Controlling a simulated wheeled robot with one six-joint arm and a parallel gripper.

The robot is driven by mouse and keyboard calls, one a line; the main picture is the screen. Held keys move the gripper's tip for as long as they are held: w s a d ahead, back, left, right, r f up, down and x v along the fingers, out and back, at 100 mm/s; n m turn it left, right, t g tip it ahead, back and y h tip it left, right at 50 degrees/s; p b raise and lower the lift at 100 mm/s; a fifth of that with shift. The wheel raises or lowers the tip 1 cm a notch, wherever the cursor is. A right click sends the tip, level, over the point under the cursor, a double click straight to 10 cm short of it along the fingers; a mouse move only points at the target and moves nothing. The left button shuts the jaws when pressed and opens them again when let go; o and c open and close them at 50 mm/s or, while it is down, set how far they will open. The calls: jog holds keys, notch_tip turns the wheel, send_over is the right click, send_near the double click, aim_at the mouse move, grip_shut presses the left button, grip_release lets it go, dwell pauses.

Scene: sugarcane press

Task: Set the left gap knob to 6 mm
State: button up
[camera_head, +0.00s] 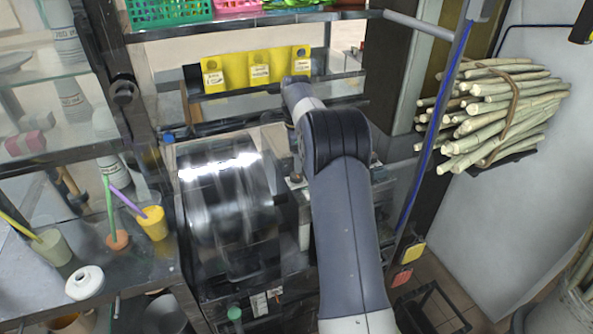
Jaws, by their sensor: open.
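The sugarcane press stands in the middle of the camera_head view, with a large shiny metal roller (228,205) behind a clear guard. I cannot make out a left gap knob or a millimetre scale for certain. A small blue round part (168,138) sits at the upper left of the press, and a dark round part (124,91) is on the post further left; I cannot tell whether either is the knob. My arm reaches over the right side of the press and covers part of it. My gripper is hidden behind the arm.
A yellow bracket (240,75) with labels spans behind the press. A tied bundle of cane (507,110) rests at the right. A blue-edged post (437,130) stands right of my arm.

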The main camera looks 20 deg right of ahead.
aim_at(297, 178)
notch_tip(297, 178, up, 5)
jog(key=shift+f, duration=0.1)
dwell(0.4)
notch_tip(297, 178, down, 11)
jog(key=shift+r+p, duration=0.1)
jog(key=shift+p, duration=0.65)
jog(key=shift+r, duration=0.1)
